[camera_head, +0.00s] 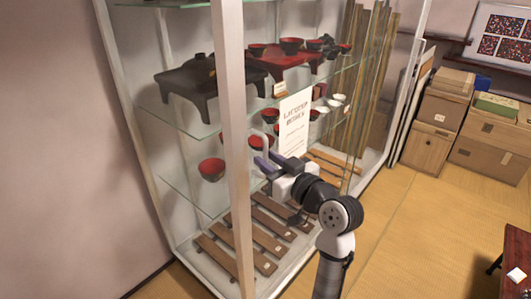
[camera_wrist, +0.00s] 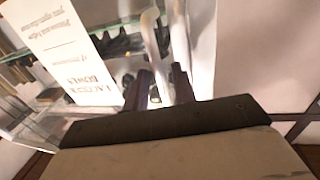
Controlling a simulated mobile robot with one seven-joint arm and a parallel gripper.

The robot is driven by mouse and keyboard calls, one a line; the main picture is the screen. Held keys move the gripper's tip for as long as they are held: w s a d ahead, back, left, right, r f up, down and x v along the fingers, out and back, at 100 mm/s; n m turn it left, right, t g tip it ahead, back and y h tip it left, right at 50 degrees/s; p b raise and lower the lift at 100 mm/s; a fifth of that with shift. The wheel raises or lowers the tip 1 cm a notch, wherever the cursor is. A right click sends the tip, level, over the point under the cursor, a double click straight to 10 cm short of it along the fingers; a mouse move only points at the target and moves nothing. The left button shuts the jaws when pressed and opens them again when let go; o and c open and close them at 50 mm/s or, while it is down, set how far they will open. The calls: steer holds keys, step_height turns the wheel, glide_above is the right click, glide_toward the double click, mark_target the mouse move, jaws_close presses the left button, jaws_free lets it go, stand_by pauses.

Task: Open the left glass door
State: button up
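The glass door (camera_head: 253,85) is on the front of a white-framed display case, right of its near corner post, and looks shut. Its pale upright bar handle (camera_head: 265,142) is beside the post. My gripper (camera_head: 262,165) is at the handle's lower part. In the wrist view, the handle (camera_wrist: 152,40) runs down between my two dark purple fingers (camera_wrist: 161,80). The fingers stand apart with a gap around the bar, so my gripper looks open. Whether either finger touches the bar is unclear.
A white paper sign (camera_head: 294,125) hangs on the case front right of the handle. Lacquer bowls (camera_head: 212,169) and small tables stand on glass shelves inside. Cardboard boxes (camera_head: 440,110) stand at the right. A low red table (camera_head: 518,255) is at bottom right. The floor between is clear.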

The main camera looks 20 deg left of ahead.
steer(key=shift+x, duration=0.85)
steer(key=shift+c, duration=0.5)
jaws_close()
